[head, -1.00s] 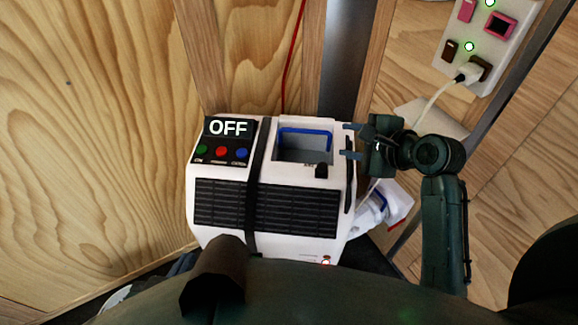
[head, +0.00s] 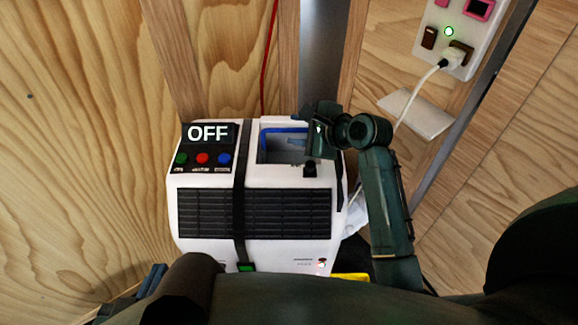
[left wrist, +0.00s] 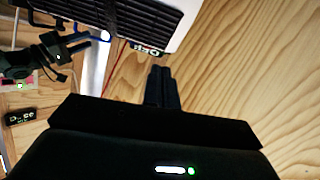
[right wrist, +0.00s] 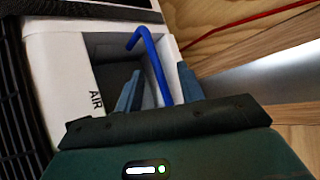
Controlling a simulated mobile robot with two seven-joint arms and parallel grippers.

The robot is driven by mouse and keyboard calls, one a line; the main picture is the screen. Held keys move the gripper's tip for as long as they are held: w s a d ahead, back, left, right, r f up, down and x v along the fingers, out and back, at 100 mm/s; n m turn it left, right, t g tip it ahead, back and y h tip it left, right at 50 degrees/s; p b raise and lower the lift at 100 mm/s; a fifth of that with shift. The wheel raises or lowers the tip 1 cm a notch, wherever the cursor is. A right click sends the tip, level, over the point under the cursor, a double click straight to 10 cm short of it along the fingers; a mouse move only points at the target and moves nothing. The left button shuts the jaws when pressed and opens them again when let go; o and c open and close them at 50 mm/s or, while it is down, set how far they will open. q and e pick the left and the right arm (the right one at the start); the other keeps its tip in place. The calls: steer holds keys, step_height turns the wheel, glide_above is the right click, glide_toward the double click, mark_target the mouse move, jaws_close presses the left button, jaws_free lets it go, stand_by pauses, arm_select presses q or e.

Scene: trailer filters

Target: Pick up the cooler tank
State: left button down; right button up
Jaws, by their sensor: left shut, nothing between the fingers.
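The white air cooler (head: 250,235) stands against the wooden wall, its display reading OFF. The cooler tank sits in the opening at its top right, with a blue handle (head: 284,130) that also shows in the right wrist view (right wrist: 152,62). My right gripper (head: 297,143) reaches over the opening from the right. In the right wrist view (right wrist: 157,90) its fingers are apart, with the blue handle rising between them in the picture; whether they touch it I cannot tell. My left gripper (left wrist: 160,82) is shut and empty, away from the cooler's front.
A power strip (head: 460,40) with a plugged-in white cord (head: 405,105) is on the wall at upper right. A red cord (head: 268,60) runs down behind the cooler. A grey metal strip (head: 322,60) and wooden posts stand behind it. Something yellow (head: 350,277) shows below the cooler.

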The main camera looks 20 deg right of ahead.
mark_target(290, 131)
steer(key=x, duration=0.3)
steer(key=shift+w+a+f+b, duration=0.15)
steer(key=shift+a+f+b, duration=0.05)
steer(key=shift+f+b, duration=0.2)
jaws_close()
steer(key=shift+a, duration=0.1)
stand_by(0.9)
